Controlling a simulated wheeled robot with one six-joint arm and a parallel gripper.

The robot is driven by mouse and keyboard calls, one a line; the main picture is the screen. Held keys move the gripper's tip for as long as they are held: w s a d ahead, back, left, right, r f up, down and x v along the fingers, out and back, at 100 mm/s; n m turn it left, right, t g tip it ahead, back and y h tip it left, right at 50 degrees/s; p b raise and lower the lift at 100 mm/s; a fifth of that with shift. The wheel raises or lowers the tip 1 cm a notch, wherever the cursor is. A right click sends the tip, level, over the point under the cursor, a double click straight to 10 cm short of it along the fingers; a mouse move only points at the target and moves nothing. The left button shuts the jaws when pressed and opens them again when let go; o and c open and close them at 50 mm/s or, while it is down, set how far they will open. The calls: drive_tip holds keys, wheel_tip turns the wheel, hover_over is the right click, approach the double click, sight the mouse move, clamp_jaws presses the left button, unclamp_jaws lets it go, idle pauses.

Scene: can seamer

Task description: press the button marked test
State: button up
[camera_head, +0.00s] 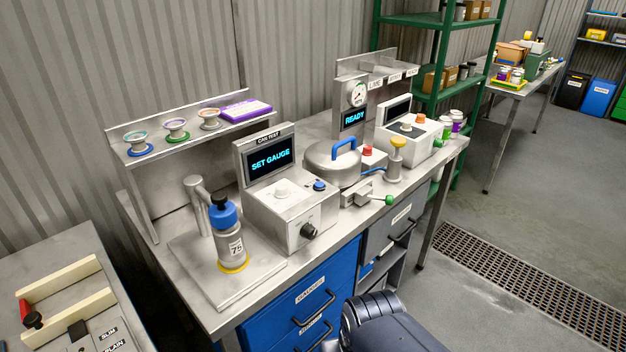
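A grey box (290,212) on the steel bench has an upright panel labelled CAN TEST, with a screen (270,160) reading SET GAUGE. On its top are a pale round fitting (283,190) and a blue button (319,185). A black knob (308,231) is on its front face. I cannot read a "test" marking on any button. A red button (367,150) sits farther right beside a lidded steel pot (332,164) with a blue handle. My gripper is not in view; only a dark part of my own body shows at the bottom edge.
A grey cylinder (230,246) marked 75, with a blue top, stands on a plate left of the box. A shelf (190,128) with several spools is behind. A green-knobbed lever (388,200) projects at the bench's front.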

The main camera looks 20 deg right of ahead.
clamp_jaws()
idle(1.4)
